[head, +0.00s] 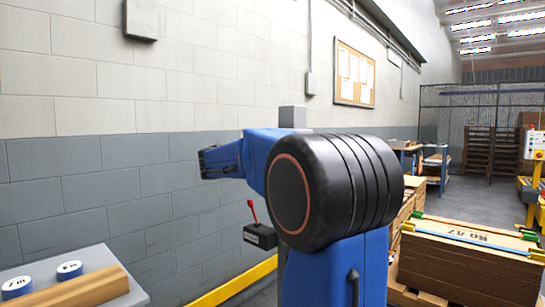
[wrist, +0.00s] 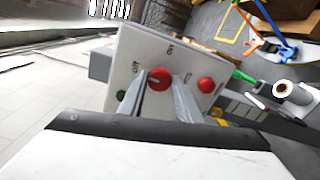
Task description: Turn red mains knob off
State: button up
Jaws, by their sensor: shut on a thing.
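In the wrist view, a red knob (wrist: 158,75) sits on a tilted pale control panel (wrist: 150,44). An ON mark shows above the knob and an OFF mark to its left. My gripper (wrist: 161,86) has one grey finger on each side of the knob and is shut on it. The fingers partly cover the knob, and I cannot tell which mark it points to. A second red control (wrist: 206,85) sits right of the fingers. A green button (wrist: 121,95) is left of them. My arm fills the middle of the head view; the gripper cannot be made out there.
In the head view, stacked brown sheets (head: 470,270) stand at the right, and a pale control box (head: 535,146) is at the right edge. A small box with a red lever (head: 260,236) is by the wall. A table (head: 125,300) holding tape rolls is at lower left.

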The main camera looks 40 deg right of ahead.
dwell(0.4)
jog(key=o, duration=1.1)
jog(key=shift+c, duration=0.2)
jog(key=s+a, duration=0.1)
jog(key=a, duration=1.6)
jog(key=shift+s+a, duration=0.15)
jog(key=shift+a, duration=0.05)
jog(key=shift+f, duration=0.15)
